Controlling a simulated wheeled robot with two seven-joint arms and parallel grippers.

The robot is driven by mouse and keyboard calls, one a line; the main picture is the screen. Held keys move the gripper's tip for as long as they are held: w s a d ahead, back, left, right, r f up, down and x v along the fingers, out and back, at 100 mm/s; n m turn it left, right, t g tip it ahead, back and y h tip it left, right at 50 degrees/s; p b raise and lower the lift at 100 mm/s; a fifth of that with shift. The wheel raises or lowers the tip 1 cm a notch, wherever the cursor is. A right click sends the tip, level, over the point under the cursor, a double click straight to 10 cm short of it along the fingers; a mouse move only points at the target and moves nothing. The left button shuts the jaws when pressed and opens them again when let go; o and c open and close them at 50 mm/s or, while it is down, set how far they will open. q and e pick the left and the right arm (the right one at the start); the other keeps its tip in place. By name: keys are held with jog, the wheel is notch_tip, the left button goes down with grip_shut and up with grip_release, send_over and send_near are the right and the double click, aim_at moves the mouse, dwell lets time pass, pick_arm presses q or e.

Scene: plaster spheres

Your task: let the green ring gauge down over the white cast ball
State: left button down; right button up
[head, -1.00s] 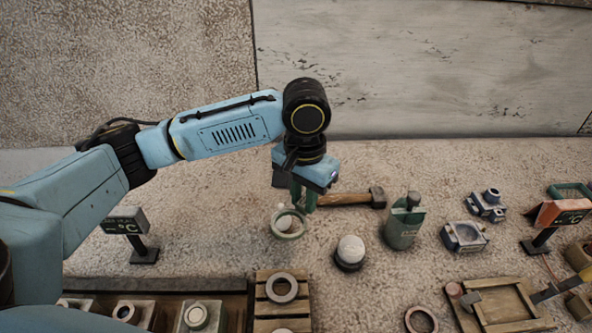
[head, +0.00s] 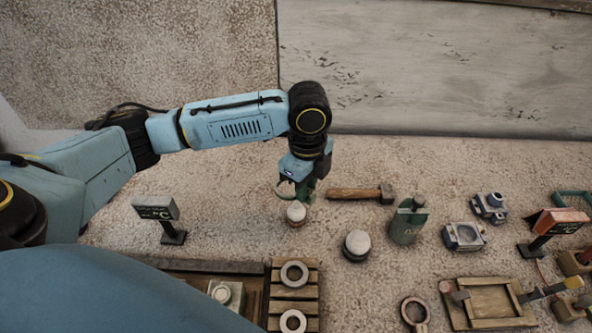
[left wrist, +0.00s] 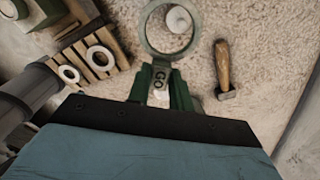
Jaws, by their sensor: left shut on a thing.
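My left gripper (head: 303,184) is shut on the green ring gauge (head: 281,190) by its handle. In the left wrist view the gauge (left wrist: 146,38) is marked GO and its ring opening faces the camera. A white ball (head: 296,212) on a small brownish stand is just below the ring's near edge in the head view. In the left wrist view this ball (left wrist: 179,20) shows through the opening, right of its middle. The ring appears above the ball, not around it. A second whitish ball (head: 357,242) sits on a black stand to the right. My right gripper is not in view.
A hammer (head: 362,194) lies behind and right of the near ball. A green container (head: 408,222) stands farther right. A wooden rack (head: 294,292) with grey rings is in front. A sign on a stand (head: 158,214) is at left.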

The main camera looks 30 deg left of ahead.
pick_arm(q)
jog(key=m+p, duration=0.1)
jog(key=m, duration=0.1)
jog(key=m+p, duration=0.1)
jog(key=m, duration=0.1)
jog(key=a+r+m, duration=0.1)
jog(key=m, duration=0.1)
jog(key=shift+s+p, duration=0.25)
jog(key=shift+p, duration=0.15)
jog(key=m, duration=0.1)
jog(key=m+p, duration=0.1)
jog(key=m, duration=0.1)
jog(key=shift+s+a+r+m, duration=0.15)
jog(key=shift+a+r+m, duration=0.05)
jog(key=shift+a+m, duration=0.15)
jog(key=shift+a+m+p, duration=0.15)
jog(key=shift+m+p, duration=0.3)
jog(key=shift+m, duration=0.2)
jog(key=shift+r+p, duration=0.1)
jog(key=shift+p, duration=0.45)
jog(key=shift+f+b, duration=1.2)
jog(key=shift+f, duration=1.75)
